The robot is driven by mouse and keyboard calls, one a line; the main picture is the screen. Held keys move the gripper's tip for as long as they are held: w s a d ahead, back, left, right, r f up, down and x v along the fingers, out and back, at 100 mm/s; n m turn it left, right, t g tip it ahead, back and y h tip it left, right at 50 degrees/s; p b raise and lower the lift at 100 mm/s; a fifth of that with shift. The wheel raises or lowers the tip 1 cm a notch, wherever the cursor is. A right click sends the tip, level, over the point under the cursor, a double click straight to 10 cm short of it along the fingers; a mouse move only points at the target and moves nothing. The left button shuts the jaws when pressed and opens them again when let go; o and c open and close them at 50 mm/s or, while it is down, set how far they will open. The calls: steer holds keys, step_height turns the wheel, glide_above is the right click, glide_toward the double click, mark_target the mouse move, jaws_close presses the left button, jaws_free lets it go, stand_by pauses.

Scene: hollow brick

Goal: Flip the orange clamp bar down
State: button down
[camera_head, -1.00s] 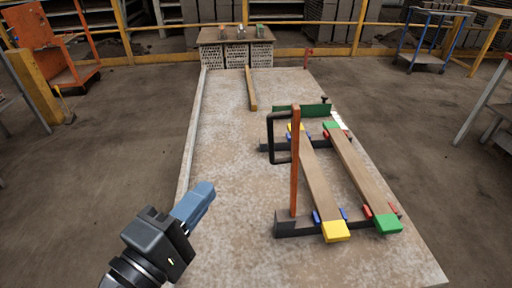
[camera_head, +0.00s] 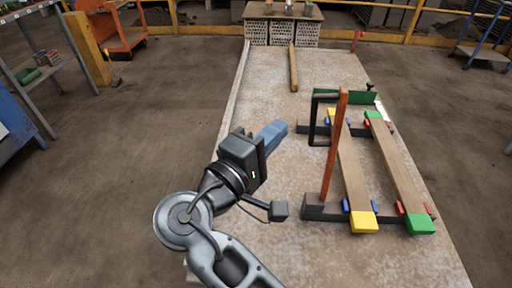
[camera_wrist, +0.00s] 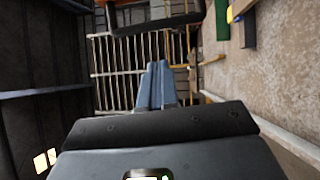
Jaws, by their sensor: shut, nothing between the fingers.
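The orange clamp bar (camera_head: 335,148) stands nearly upright in the head view, rising from the left end of the dark front crossbar (camera_head: 318,207) of the jig. A black handle frame (camera_head: 313,120) is at its upper left. The bar is not clearly seen in the wrist view, where a dark bar (camera_wrist: 158,25) crosses the top. My gripper (camera_head: 277,132) is left of the clamp bar, apart from it, with its blue fingers together and empty. The fingers also show in the wrist view (camera_wrist: 157,84).
Two wooden planks lie in the jig, one with a yellow end (camera_head: 364,222), one with a green end (camera_head: 421,224). A green plate (camera_head: 350,97) stands behind. A loose wooden strip (camera_head: 293,68) lies farther back. The table (camera_head: 270,85) is clear around my gripper.

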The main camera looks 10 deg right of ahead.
steer(key=shift+s+d+r, duration=0.1)
steer(key=shift+d+r, duration=0.05)
steer(key=shift+d, duration=1.85)
steer(key=shift+d, duration=0.1)
